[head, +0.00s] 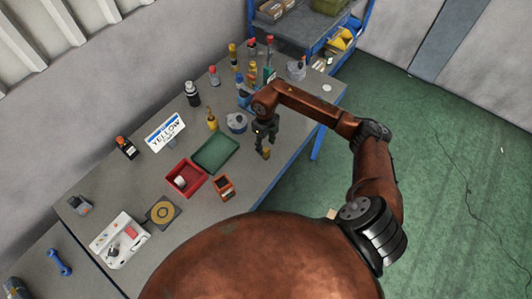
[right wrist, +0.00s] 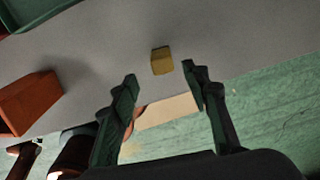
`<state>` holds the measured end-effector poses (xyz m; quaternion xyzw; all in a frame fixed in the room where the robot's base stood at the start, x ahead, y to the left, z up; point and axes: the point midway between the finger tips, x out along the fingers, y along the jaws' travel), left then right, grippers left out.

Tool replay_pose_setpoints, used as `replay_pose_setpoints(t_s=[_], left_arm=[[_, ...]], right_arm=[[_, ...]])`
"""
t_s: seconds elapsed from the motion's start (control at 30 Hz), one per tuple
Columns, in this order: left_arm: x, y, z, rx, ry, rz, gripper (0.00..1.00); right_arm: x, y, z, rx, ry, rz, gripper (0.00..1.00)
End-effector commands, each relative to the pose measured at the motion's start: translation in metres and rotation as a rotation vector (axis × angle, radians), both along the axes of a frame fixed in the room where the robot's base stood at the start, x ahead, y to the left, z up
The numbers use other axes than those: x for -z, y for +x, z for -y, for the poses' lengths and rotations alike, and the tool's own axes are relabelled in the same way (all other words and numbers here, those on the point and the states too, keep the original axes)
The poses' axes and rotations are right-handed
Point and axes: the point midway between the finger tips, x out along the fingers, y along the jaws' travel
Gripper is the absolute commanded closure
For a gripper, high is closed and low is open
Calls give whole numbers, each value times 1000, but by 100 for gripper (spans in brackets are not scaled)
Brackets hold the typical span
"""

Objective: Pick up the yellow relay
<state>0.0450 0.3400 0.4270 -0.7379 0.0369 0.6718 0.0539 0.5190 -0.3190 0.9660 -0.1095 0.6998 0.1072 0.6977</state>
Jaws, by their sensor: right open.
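The yellow relay (right wrist: 162,61) is a small yellow block on the grey table, near its edge. In the right wrist view it lies beyond my fingertips, roughly between them. In the head view the relay (head: 266,154) shows just below my right gripper (head: 262,143). My right gripper (right wrist: 160,84) is open, with nothing between its fingers. I cannot tell how high the fingertips are above the table. My left gripper is not in view.
An orange-brown box (head: 223,187), a green tray (head: 214,154) and a red tray (head: 185,180) stand left of the relay. A "YELLOW" sign (head: 165,132) and several bottles are farther back. The blue table edge (head: 279,179) is close to the relay.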

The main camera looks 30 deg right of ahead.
Motion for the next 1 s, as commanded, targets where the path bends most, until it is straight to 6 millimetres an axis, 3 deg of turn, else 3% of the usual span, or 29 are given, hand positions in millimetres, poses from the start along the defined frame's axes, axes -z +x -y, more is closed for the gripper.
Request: replay_pose_setpoints(t_s=[0.4, 0.67, 1.0], left_arm=[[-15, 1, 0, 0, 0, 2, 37], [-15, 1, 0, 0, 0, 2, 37], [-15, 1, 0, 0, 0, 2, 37]], right_arm=[[50, 4, 3, -1, 3, 1, 57], [54, 4, 4, -2, 3, 2, 57], [54, 4, 4, -2, 4, 2, 79]])
